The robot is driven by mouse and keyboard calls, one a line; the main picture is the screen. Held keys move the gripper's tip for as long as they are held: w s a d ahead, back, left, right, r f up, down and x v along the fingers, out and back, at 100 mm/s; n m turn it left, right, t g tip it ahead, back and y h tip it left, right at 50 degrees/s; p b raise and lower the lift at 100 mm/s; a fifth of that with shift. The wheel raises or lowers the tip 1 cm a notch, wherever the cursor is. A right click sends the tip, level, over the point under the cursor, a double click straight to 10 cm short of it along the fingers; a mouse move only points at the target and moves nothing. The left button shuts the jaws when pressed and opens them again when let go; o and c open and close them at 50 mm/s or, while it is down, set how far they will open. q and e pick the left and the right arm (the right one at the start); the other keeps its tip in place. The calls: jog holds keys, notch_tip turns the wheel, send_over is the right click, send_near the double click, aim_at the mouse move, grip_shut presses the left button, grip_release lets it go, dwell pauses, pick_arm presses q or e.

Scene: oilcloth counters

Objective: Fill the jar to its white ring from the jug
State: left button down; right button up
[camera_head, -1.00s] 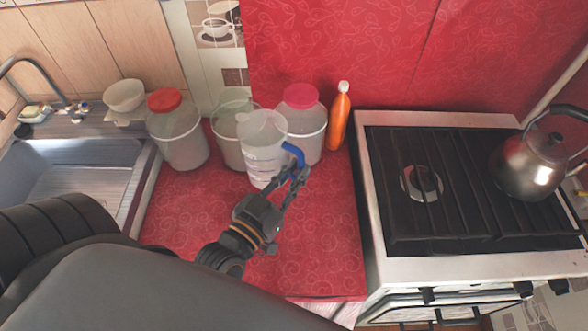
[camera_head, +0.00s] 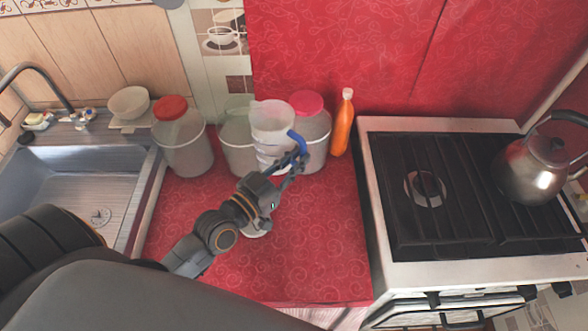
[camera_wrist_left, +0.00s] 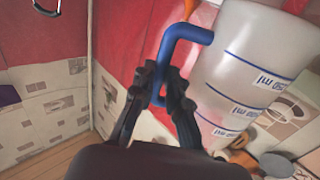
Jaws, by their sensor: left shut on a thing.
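My left gripper (camera_head: 297,160) is shut on the blue handle of a translucent jug (camera_head: 270,122). The jug looks roughly upright and raised over the counter, in front of the jars. In the left wrist view, the jug (camera_wrist_left: 245,65) shows blue lines and volume marks, and the gripper (camera_wrist_left: 160,85) closes around its handle. A clear jar without a visible lid (camera_head: 236,145) stands behind the jug, partly hidden by it. I cannot make out its white ring clearly, nor the level in jug or jar. My right gripper is not in view.
A red-lidded jar (camera_head: 183,145) stands left and a pink-lidded jar (camera_head: 316,135) right. An orange bottle (camera_head: 342,125) stands beside the stove (camera_head: 400,262). The sink (camera_head: 80,190) is left. A pale thing (camera_head: 256,234) is mostly hidden below my gripper. The front red counter (camera_head: 310,265) is clear.

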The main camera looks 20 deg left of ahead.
aim_at(288, 143)
pick_arm(q)
jog(key=w, duration=0.1)
jog(key=a, duration=0.1)
jog(key=w+a, duration=0.1)
jog(key=shift+w+r+h, duration=0.25)
jog(key=shift+w+h, duration=0.05)
jog(key=shift+w, duration=0.05)
jog(key=shift+w+a+r+n, duration=0.15)
jog(key=shift+a+r+n, duration=0.15)
jog(key=shift+a+n, duration=0.45)
jog(key=shift+w+a+r+n+b, duration=0.15)
jog(key=shift+a+r+n, duration=0.1)
jog(key=shift+n, duration=0.5)
jog(key=shift+w+a+r+n+b, duration=0.15)
jog(key=shift+a+n, duration=0.1)
jog(key=shift+n, duration=0.45)
jog(key=shift+a+r+n+p, duration=0.35)
jog(key=shift+r+n+p, duration=0.05)
jog(key=shift+r+p, duration=0.05)
jog(key=shift+r, duration=0.15)
